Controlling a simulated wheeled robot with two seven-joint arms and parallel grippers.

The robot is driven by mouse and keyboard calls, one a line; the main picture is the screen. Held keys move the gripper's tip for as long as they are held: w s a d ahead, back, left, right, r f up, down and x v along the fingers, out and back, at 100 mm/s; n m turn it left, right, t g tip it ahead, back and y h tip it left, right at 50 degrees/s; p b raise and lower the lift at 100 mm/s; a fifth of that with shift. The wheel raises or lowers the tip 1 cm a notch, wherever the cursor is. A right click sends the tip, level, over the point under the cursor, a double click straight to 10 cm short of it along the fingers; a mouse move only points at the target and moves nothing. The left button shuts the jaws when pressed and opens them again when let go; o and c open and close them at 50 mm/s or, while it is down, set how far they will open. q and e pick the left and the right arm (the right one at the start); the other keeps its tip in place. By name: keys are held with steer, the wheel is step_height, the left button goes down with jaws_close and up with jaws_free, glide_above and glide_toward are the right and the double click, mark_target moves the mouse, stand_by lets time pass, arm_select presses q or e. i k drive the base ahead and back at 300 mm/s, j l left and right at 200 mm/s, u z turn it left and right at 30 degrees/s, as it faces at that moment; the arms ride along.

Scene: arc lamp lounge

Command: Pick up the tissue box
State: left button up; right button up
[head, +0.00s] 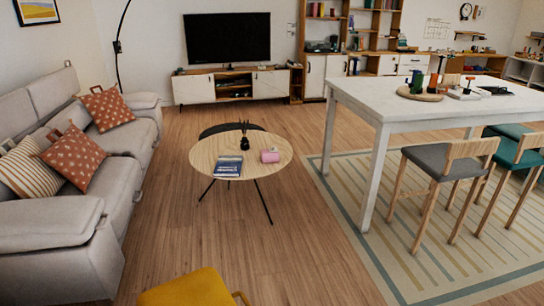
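A small pink box (270,156), which looks like the tissue box, stands on the right side of the round wooden coffee table (207,150) in the head view. A small pale bit shows at its top. It is some way off across the floor, and nothing covers it. Neither of my grippers shows in the head view.
A blue book (228,167) and a dark reed vase (244,143) share the tabletop. A grey sofa (120,139) stands left, a yellow seat (187,290) close in front, a white table (400,100) with stools right. Wooden floor (290,250) between is clear.

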mark_target(266, 158)
steer(key=i+l, duration=0.15)
steer(key=l, duration=0.2)
steer(key=i+l, duration=0.15)
steer(key=l, duration=0.2)
steer(key=i+l, duration=0.15)
steer(key=l, duration=0.15)
steer(key=i+l+z, duration=0.1)
steer(key=i+l, duration=0.25)
steer(key=i+l+z, duration=0.1)
steer(key=i+l, duration=0.25)
steer(key=i, duration=0.25)
steer(key=i+l+z, duration=0.15)
steer(key=i+l, duration=0.15)
steer(key=i, duration=0.2)
steer(key=i+j+z, duration=0.25)
steer(key=i+j, duration=0.95)
steer(key=j, duration=0.45)
steer(key=i+j, duration=0.1)
steer(key=j, duration=0.45)
steer(key=i+j+z, duration=0.1)
steer(key=j, duration=0.45)
steer(key=i+j, duration=0.1)
steer(key=j, duration=0.45)
